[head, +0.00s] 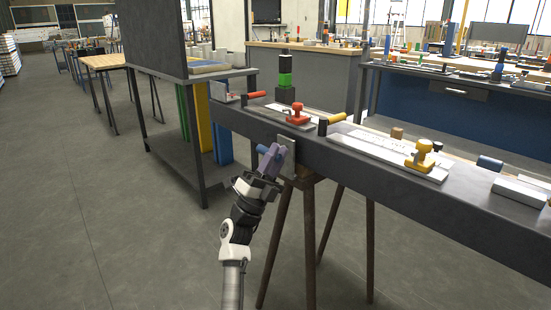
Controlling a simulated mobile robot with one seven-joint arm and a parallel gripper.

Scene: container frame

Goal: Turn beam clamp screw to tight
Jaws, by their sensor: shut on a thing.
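My gripper (267,167) is at the front face of the long dark beam (400,188), left of the middle of the view. It is shut on a small purple-blue part that I take to be the beam clamp screw (273,158); the jaws hide much of it. Right behind it a grey metal clamp plate (288,154) stands against the beam's front side. How far the screw is turned cannot be told.
On the beam are an orange-red clamp (298,115), a black-and-green stack (285,78), a yellow clamp (421,156) and pale plates. Brown trestle legs (309,240) stand below. A dark shelf unit (175,125) is at left. The floor in front is clear.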

